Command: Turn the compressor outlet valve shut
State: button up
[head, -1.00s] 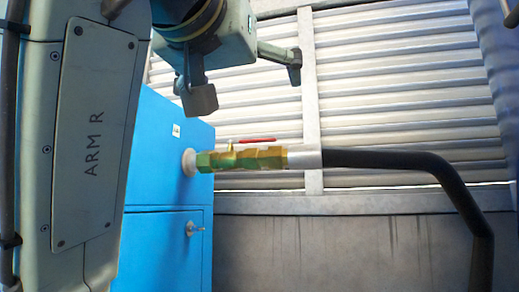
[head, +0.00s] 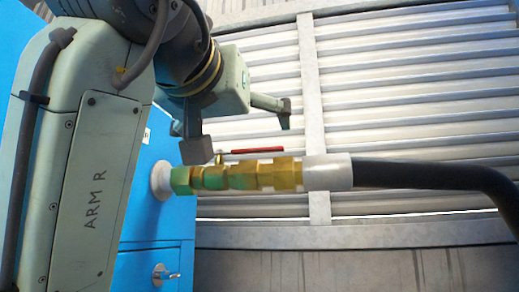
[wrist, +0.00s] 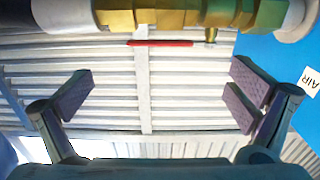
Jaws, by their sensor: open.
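The compressor outlet valve (head: 236,177) is a brass fitting on a horizontal line that comes out of the blue cabinet. Its red lever (head: 258,150) lies along the line, just above the brass body. In the wrist view the red lever (wrist: 160,43) runs level below the brass valve body (wrist: 180,14). My gripper (head: 240,128) is open and empty, above the valve in the head view. One fingertip is close to the lever's pivot end in that picture; I cannot tell the depth gap. In the wrist view my open fingers (wrist: 160,92) straddle empty space, apart from the lever.
A pale sleeve (head: 328,172) joins the valve to a black hose (head: 430,178) that runs right. The blue cabinet (head: 160,225) stands at left, with a small metal latch (head: 165,274) low on it. A ribbed metal wall (head: 400,100) closes the back.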

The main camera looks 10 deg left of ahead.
aim_at(256, 148)
jog(key=w+p, duration=0.2)
jog(key=w, duration=0.7)
jog(key=shift+p, duration=0.3)
jog(key=shift+c, duration=0.4)
jog(key=shift+s, duration=0.15)
jog(key=c, duration=0.5)
jog(key=shift+r, duration=0.1)
jog(key=c, duration=1.1)
